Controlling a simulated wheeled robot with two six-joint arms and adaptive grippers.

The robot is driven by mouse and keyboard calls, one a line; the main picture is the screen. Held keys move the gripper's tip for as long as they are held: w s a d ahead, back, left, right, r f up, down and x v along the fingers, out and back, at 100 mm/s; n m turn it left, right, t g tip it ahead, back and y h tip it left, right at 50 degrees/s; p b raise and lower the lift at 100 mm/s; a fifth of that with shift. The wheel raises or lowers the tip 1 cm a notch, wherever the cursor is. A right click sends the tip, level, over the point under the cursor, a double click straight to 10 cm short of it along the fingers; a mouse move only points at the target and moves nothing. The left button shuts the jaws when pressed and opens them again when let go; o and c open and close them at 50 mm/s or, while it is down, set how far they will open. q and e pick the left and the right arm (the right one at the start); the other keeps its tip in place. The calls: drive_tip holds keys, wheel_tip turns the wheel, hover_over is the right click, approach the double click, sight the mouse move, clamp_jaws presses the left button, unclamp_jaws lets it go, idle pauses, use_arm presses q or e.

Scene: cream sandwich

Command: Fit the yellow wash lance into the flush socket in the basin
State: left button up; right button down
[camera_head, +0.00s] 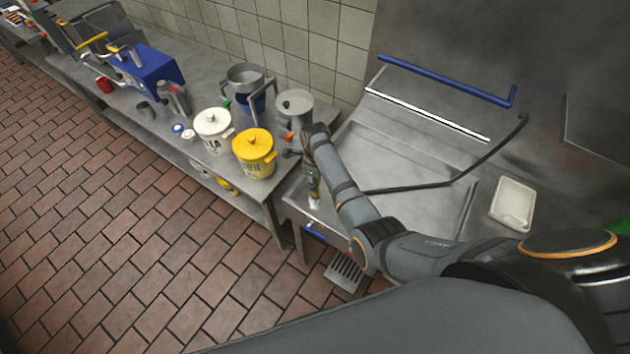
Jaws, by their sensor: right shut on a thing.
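My right gripper (312,165) hangs at the left front corner of the steel basin (410,158), partly hidden by my own forearm. It is shut on a slim yellow piece (314,184) with a pale lower end, which looks like the wash lance. The piece points roughly downward over the basin's left rim. I cannot tell whether its tip touches anything. The flush socket cannot be made out. My left gripper is not in view.
A yellow lidded pot (254,152), a white lidded pot (213,130) and a grey pot (294,110) crowd the counter left of the gripper. A dark bent rod (470,168) crosses the basin. A white tray (512,203) lies at right.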

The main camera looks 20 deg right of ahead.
drive_tip(key=shift+f+b, duration=0.8)
drive_tip(key=shift+f, duration=0.35)
drive_tip(key=c, duration=1)
unclamp_jaws()
wheel_tip(320, 180, up, 12)
